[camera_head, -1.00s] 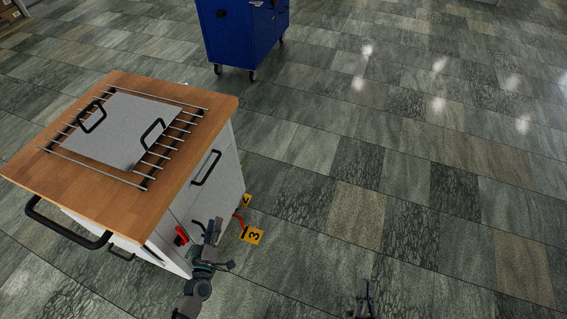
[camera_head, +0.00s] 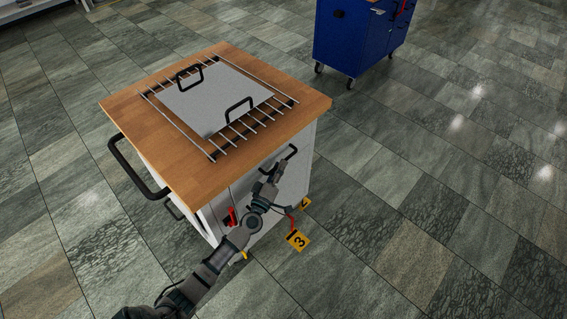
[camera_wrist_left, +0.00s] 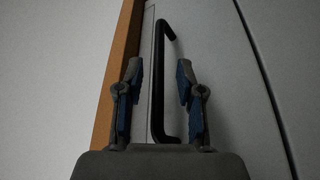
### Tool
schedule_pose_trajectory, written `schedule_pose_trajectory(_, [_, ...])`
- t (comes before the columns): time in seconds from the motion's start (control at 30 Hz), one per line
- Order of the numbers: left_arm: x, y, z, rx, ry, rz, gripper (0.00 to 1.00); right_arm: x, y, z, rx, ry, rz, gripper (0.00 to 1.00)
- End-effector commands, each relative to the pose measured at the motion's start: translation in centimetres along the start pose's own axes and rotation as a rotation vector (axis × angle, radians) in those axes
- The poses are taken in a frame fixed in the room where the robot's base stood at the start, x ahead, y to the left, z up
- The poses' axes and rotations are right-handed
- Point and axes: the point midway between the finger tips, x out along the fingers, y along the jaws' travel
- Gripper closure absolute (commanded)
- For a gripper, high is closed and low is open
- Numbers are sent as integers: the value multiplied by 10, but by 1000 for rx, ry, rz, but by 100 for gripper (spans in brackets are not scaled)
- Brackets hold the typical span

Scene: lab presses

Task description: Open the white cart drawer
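The white cart (camera_head: 215,205) has a wooden top (camera_head: 195,160) and stands in the middle left of the head view. A black bar handle (camera_head: 291,155) is on its upper right side panel. My left gripper (camera_head: 272,172) is at that panel, close to the handle. In the left wrist view the handle (camera_wrist_left: 160,85) runs upright between the two open fingers of the left gripper (camera_wrist_left: 160,95). The fingers stand apart from the handle on both sides. The drawer front looks flush. My right gripper is not in view.
A metal rack with a grey plate (camera_head: 213,100) lies on the cart top. A large black push handle (camera_head: 135,170) sticks out at the left. A blue cabinet (camera_head: 350,40) stands behind; floor at right is clear.

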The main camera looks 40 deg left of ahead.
Motion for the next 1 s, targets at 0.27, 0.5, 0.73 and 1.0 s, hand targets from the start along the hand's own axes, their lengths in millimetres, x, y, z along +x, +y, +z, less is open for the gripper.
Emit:
schedule_pose_trajectory(0.27, [21,0,0,1,0,0,63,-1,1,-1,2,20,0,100])
schedule_pose_trajectory(0.5, [22,1,0,1,0,1,63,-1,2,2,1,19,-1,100])
schedule_pose_trajectory(0.73, [22,0,0,1,0,0,100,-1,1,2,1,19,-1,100])
schedule_pose_trajectory(1.0, [21,0,0,1,1,-2,100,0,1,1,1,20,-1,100])
